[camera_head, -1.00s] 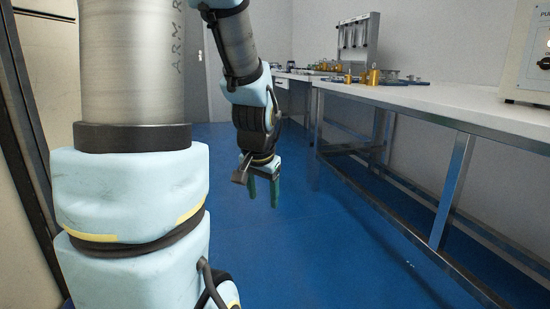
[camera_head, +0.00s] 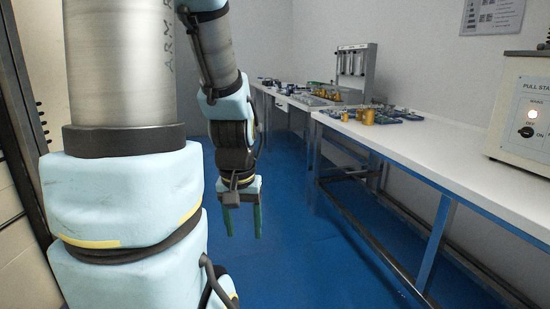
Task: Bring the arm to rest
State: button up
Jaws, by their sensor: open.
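My gripper (camera_head: 242,222) hangs below my bent arm, left of the middle of the picture. Its two green fingers point down and stand apart, with nothing between them. It is over the blue floor (camera_head: 290,255), clear of the bench. My arm's upper part fills the left side of the view and hides what lies behind it.
A long white bench (camera_head: 440,150) on metal legs runs along the right wall. It bears brass cylinders (camera_head: 368,117), small parts, a rack (camera_head: 356,65) and a beige box with a knob (camera_head: 522,115). A dark-edged cabinet stands at the far left. The floor between is free.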

notch_tip(320, 180, up, 18)
jog(key=p, duration=1.5)
